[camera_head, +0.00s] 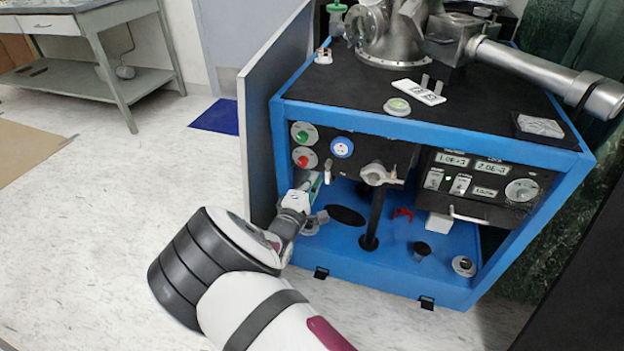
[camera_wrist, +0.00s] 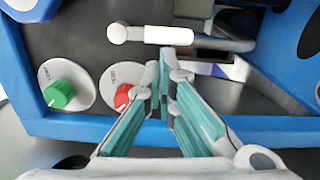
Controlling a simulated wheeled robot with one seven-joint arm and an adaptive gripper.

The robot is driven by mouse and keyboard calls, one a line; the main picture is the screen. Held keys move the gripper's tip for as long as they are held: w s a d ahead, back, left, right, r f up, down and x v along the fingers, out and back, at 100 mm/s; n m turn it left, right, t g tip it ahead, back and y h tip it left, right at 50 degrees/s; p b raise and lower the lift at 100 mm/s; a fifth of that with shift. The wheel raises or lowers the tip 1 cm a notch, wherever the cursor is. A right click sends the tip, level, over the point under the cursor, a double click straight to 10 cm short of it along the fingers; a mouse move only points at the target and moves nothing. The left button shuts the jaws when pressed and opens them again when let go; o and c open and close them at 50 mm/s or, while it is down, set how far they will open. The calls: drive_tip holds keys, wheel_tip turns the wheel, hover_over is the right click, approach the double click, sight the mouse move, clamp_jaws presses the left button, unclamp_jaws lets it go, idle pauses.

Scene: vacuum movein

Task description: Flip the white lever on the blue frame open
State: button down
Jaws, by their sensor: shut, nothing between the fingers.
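The white lever (camera_head: 328,170) is on the dark panel inside the blue frame (camera_head: 430,130), right of and below the red button. In the wrist view the white lever (camera_wrist: 150,34) lies across the top, with a round knob at its left end. My gripper (camera_head: 318,180) is at the left side of the frame's opening, close to the lever. In the wrist view my gripper (camera_wrist: 167,55) is shut and empty, its fingertips just below the lever. I cannot tell whether they touch it. The lever's mount is partly unclear.
A green button (camera_head: 303,134) and a red button (camera_head: 304,158) sit close by on the panel. A metal valve fitting (camera_head: 380,175) and black post are to the right. A grey side panel (camera_head: 262,120) stands left of the frame. Open floor (camera_head: 110,210) lies left.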

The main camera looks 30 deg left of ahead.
drive_tip(key=shift+d+f+n+p, duration=0.25)
drive_tip(key=shift+d+n+p, duration=0.05)
drive_tip(key=shift+n, duration=0.5)
drive_tip(key=d+n+p, duration=0.1)
drive_tip(key=n, duration=0.2)
drive_tip(key=d+n+p, duration=0.2)
drive_tip(key=n, duration=0.2)
drive_tip(key=w+d+n+p, duration=0.1)
drive_tip(key=n+p, duration=0.1)
drive_tip(key=n, duration=0.1)
drive_tip(key=shift+w+d+f+n+t, duration=0.1)
drive_tip(key=shift+d+f+n+t, duration=0.05)
drive_tip(key=shift+d+n+t, duration=0.2)
drive_tip(key=n+p, duration=0.1)
drive_tip(key=n, duration=0.1)
drive_tip(key=d+r+n+p, duration=0.1)
drive_tip(key=n, duration=0.1)
drive_tip(key=shift+w+d+y, duration=0.1)
drive_tip(key=shift+w+y, duration=0.05)
drive_tip(key=shift+y, duration=0.25)
drive_tip(key=shift+d+n, duration=0.1)
drive_tip(key=shift+n, duration=0.25)
drive_tip(key=shift+w+d+r+p, duration=0.1)
drive_tip(key=shift+p, duration=0.3)
drive_tip(key=shift+d, duration=0.1)
